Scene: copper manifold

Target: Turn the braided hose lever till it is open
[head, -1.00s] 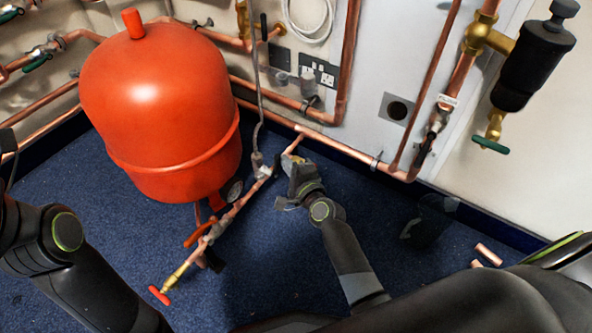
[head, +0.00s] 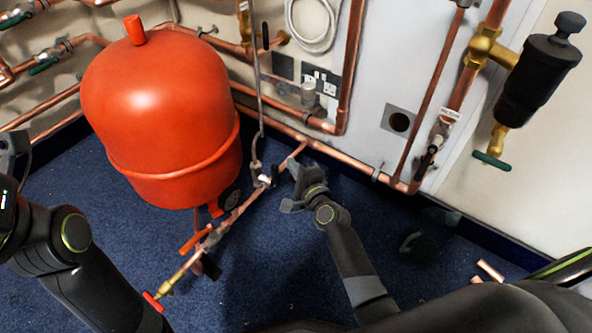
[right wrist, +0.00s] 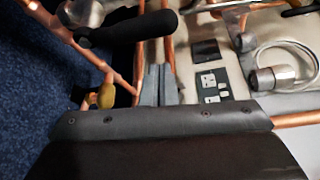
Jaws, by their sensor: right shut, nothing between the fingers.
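The braided hose (head: 259,100) hangs down beside the orange tank to a valve (head: 263,180) on the low copper pipe. A short black lever (head: 275,174) shows at this valve, seen small. In the right wrist view a black lever (right wrist: 130,30) on a metal fitting (right wrist: 82,14) looms large at the upper left, beyond the fingers. My right gripper (head: 295,168) is just right of the valve lever, apparently apart from it. Its grey fingers show together in the right wrist view (right wrist: 157,86), shut and empty. My left arm shows at the left, but its gripper is out of view.
The large orange tank (head: 160,110) stands left of the valve. The low pipe also bears an orange-red lever (head: 196,239) and a red handle (head: 152,301). Copper pipe (head: 335,157) runs along the wall behind.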

